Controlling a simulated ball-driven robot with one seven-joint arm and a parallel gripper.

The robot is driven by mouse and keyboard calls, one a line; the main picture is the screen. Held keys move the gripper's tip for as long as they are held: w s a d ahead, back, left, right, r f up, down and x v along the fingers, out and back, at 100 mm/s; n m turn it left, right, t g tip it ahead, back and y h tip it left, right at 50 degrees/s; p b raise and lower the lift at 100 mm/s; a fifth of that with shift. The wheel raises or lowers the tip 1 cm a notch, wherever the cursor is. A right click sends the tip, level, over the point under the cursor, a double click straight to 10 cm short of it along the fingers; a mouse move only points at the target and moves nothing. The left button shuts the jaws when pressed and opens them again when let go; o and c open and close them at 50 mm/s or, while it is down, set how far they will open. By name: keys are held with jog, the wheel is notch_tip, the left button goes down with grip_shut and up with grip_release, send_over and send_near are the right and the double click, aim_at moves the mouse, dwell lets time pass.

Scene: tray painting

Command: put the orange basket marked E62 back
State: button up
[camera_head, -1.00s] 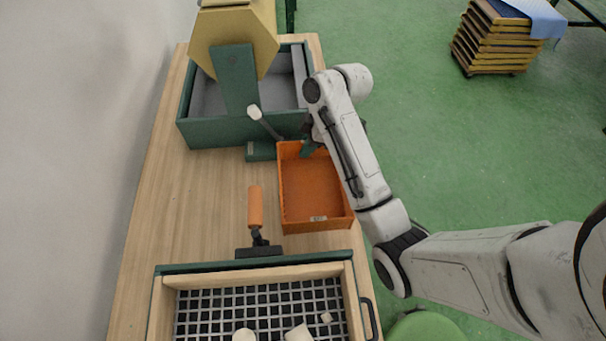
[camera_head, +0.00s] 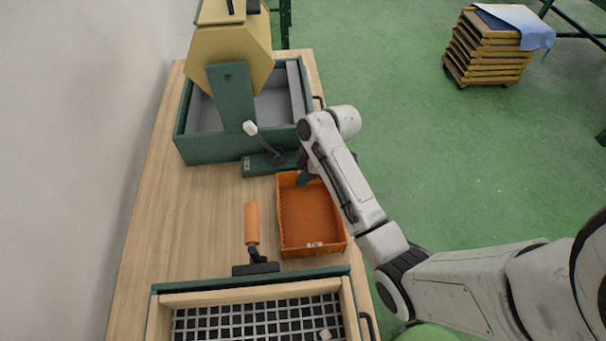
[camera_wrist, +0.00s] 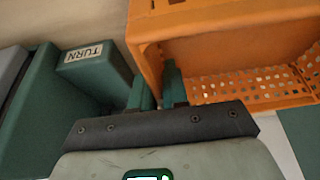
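An orange basket (camera_head: 312,210) lies near the right edge of the wooden table, between the green box and the gridded tray. It is open on top and looks empty. A small pale label shows on its near wall but is too small to read. My gripper (camera_head: 304,180) is at the basket's far side, partly hidden by my arm. In the wrist view, the green fingers of my gripper (camera_wrist: 157,88) straddle the wall of the orange basket (camera_wrist: 148,45), one outside and one inside. They look closed on it.
A green block marked TURN (camera_wrist: 90,62) with a white-knobbed lever stands close beside my gripper. Behind it is the green box (camera_head: 205,148) with a yellow drum. An orange-handled tool (camera_head: 252,224) lies left of the basket. The wood-framed gridded tray (camera_head: 250,292) is in front.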

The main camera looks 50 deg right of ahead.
jog(key=o, duration=0.3)
jog(key=shift+o, duration=0.2)
jog(key=p+v, duration=0.1)
jog(key=v, duration=1)
jog(key=shift+w, duration=0.1)
jog(key=shift+s+d+r+p, duration=0.15)
jog(key=shift+s+r+p, duration=0.05)
jog(key=shift+r+p, duration=0.4)
